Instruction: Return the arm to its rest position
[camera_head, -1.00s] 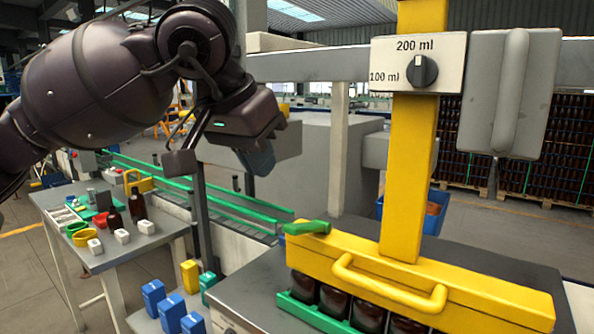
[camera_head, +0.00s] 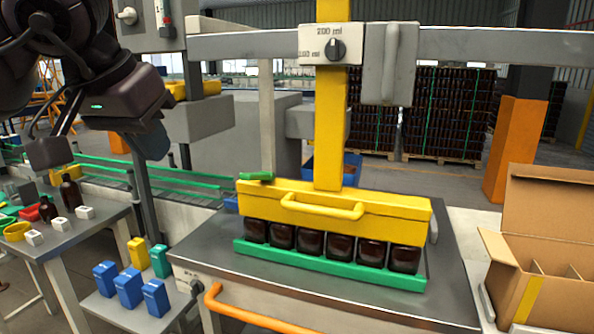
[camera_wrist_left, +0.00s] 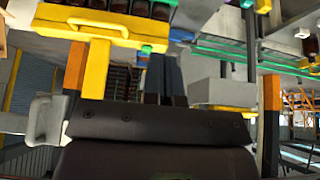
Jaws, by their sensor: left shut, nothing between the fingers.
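My left arm comes in at the top left of the head view. Its gripper (camera_head: 152,146) hangs in the air above the conveyor side, left of the filling station, touching nothing. In the left wrist view its two dark fingers (camera_wrist_left: 164,76) are close together with nothing between them. My right gripper is in neither view.
A yellow press bar (camera_head: 330,202) sits over several amber bottles (camera_head: 312,243) in a green tray (camera_head: 330,272) on a grey table. A dial panel (camera_head: 332,44) is above. An open cardboard box (camera_head: 545,215) stands right. Blue blocks (camera_head: 128,287) and a side table with small bottles (camera_head: 71,194) are left.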

